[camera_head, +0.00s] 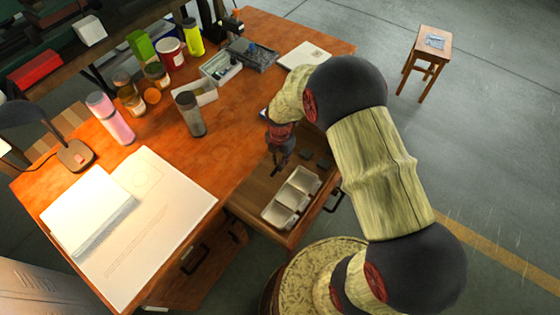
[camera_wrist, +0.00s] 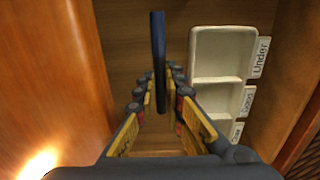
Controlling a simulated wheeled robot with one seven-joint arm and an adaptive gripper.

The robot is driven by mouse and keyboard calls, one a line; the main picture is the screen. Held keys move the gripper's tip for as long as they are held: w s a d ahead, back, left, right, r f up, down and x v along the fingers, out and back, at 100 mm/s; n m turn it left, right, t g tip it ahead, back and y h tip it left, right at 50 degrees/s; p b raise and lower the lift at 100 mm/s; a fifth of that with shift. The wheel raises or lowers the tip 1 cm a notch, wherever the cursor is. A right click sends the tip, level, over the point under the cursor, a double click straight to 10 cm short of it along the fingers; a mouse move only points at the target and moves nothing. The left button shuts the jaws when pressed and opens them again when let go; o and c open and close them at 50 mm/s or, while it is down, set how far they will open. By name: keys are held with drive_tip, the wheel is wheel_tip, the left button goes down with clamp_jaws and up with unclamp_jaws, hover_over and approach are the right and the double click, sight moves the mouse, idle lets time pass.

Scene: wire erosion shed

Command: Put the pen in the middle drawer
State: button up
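A dark blue pen (camera_wrist: 158,50) shows in the wrist view, lengthwise between the fingers of my gripper (camera_wrist: 161,82), which appear closed on it. In the head view my gripper (camera_head: 280,158) points down over an open wooden drawer (camera_head: 258,192) under the desk edge. Which drawer in the row or stack this is, I cannot tell. The pen looks above the drawer floor. A white tray with compartments (camera_head: 291,198) lies in the drawer, and in the wrist view the tray (camera_wrist: 193,60) is right of the pen, with bare floor beside it.
The orange-brown desk top (camera_head: 245,120) borders the drawer on the left. A dark bottle (camera_head: 190,114) and an open paper sheet (camera_head: 150,235) stand or lie on it. Another handle (camera_head: 195,258) shows on the desk front. A stool (camera_head: 428,48) stands apart on clear floor.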

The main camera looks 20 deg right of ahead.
drive_tip(key=shift+o, duration=0.9)
drive_tip(key=s+r+m+t+p, duration=0.1)
drive_tip(key=s+r+m+p, duration=0.35)
drive_tip(key=r, duration=1.25)
drive_tip(key=s+r+m+t, duration=0.2)
drive_tip(key=r+m, duration=0.5)
drive_tip(key=r, duration=1)
drive_tip(key=s+r+m+t, duration=0.1)
drive_tip(key=s+r+m, duration=0.3)
drive_tip(key=s+m, duration=0.3)
drive_tip(key=s+r+m+t, duration=0.1)
drive_tip(key=s+r+m, duration=0.4)
drive_tip(key=s, duration=0.3)
drive_tip(key=shift+s+m+t, duration=0.3)
drive_tip(key=shift+m, duration=0.55)
